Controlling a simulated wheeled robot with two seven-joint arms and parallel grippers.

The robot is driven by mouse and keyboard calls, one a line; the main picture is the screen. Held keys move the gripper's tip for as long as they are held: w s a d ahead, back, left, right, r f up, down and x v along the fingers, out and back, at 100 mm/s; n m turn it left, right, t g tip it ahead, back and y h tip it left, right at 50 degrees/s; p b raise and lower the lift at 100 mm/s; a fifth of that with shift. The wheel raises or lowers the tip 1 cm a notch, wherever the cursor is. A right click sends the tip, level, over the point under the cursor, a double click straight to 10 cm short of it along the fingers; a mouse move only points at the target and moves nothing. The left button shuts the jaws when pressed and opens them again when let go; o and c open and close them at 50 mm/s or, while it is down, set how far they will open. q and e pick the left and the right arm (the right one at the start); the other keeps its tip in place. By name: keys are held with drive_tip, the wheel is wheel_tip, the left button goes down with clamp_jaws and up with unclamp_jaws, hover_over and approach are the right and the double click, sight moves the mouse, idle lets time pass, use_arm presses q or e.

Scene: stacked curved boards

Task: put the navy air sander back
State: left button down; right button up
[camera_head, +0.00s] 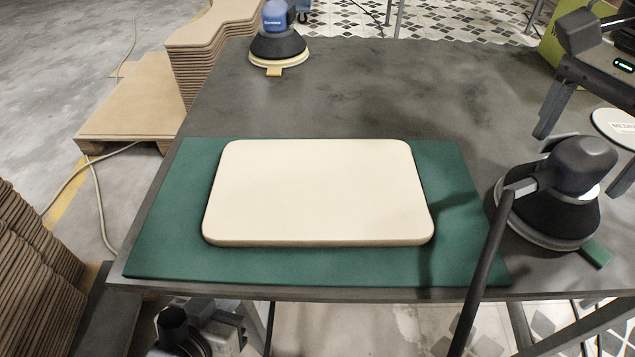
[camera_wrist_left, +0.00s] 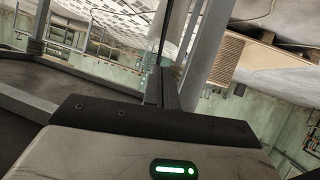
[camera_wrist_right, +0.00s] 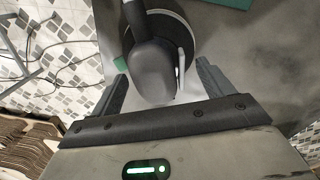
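A blue-bodied sander (camera_head: 277,22) with a black skirt, the closest to navy, stands at the table's back left on a tan pad. A dark grey sander (camera_head: 583,165) with a black skirt stands upright at the right, a hose running from it towards the front. My right gripper (camera_head: 580,162) is open above the dark sander. In the right wrist view, that sander's body (camera_wrist_right: 154,70) lies between the spread fingers (camera_wrist_right: 160,80); contact cannot be told. My left gripper (camera_wrist_left: 163,75) is shut and empty in the left wrist view, away from both sanders.
A cream rounded board (camera_head: 318,190) lies on a green mat (camera_head: 165,230) on the dark grey table (camera_head: 370,80). A small green pad (camera_head: 597,254) shows beside the dark sander. A white labelled disc (camera_head: 615,125) lies at the right. Curved boards (camera_head: 205,65) are stacked left.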

idle(0.3)
use_arm(q)
drive_tip(key=r+p, duration=0.1)
drive_tip(key=p, duration=0.2)
drive_tip(key=shift+w+r, duration=0.1)
drive_tip(key=shift+r, duration=0.25)
use_arm(e)
wheel_tip(320, 180, up, 16)
drive_tip(key=shift+w, duration=0.4)
drive_tip(key=shift+a, duration=0.15)
